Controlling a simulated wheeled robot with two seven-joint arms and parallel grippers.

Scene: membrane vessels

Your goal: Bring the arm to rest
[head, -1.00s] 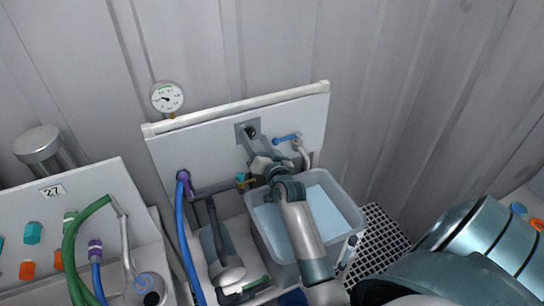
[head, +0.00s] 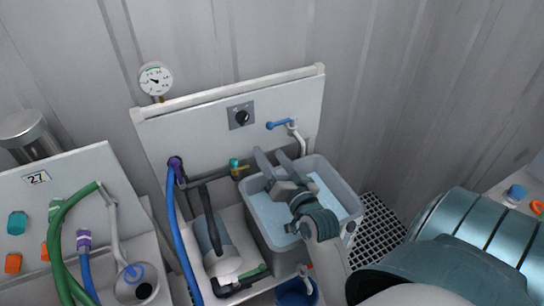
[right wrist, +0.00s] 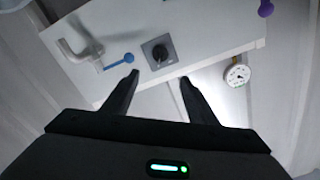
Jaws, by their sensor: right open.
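My right gripper (head: 270,163) is open and empty. In the head view it appears over the left part of the grey water tub (head: 348,190), below the panel. In the right wrist view its two dark fingers (right wrist: 158,82) stand apart, with nothing between them. The black rotary switch (head: 241,117) on the white panel is in clear view, apart from the fingers; it also shows in the right wrist view (right wrist: 160,54). My left gripper is not in view.
A blue-handled tap (head: 282,124) sticks out from the panel at the right. A pressure gauge (head: 156,79) stands above the panel's left end. A blue hose (head: 176,230) and a pump (head: 217,240) lie left of the tub. Floor grating (head: 378,228) shows at the tub's right.

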